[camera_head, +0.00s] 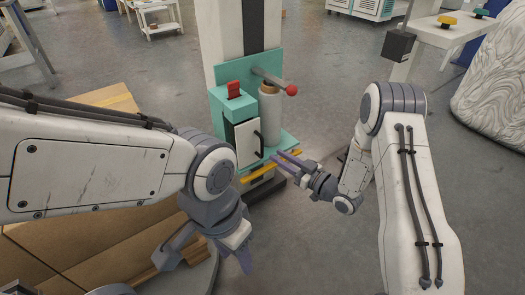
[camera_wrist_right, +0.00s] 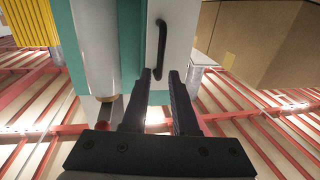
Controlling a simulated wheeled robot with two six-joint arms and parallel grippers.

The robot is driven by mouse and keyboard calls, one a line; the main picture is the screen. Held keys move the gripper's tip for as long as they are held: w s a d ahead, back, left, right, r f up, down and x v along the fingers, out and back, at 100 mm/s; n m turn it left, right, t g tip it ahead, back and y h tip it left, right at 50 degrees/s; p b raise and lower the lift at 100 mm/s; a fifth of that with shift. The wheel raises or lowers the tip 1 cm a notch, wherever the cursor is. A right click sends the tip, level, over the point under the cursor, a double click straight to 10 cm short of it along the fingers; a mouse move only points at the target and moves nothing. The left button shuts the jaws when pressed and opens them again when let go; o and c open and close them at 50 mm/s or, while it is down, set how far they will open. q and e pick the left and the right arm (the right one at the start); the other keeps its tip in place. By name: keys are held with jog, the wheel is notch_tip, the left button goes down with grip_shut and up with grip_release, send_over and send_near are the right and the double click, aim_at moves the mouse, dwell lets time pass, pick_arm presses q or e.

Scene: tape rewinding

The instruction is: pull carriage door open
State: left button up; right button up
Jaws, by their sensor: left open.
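The carriage door (camera_head: 247,143) is a white panel on the teal wrapping carriage (camera_head: 229,107), and it looks shut. Its dark curved handle (camera_head: 259,143) runs upright along the door's right side. My right gripper (camera_head: 277,156) points at the handle from the right, just in front of it. In the right wrist view the door (camera_wrist_right: 177,25) and handle (camera_wrist_right: 160,45) lie beyond my open fingers (camera_wrist_right: 159,73). The handle's near end appears close to the fingertips; contact cannot be told. My left gripper (camera_head: 240,252) is open and empty, low in front of the carriage.
A film roll (camera_head: 269,112) stands beside the door, with a red-knobbed lever (camera_head: 290,89) above it. A yellow bar (camera_head: 270,166) runs along the carriage's lower front. Cardboard boxes (camera_head: 100,245) fill the lower left. Open floor (camera_head: 310,240) lies between my arms.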

aim_at(262, 155)
jog(key=b+x, duration=0.1)
jog(key=x, duration=0.7)
jog(key=shift+b, duration=0.3)
grip_shut()
jog(key=shift+d, duration=0.15)
dwell(0.9)
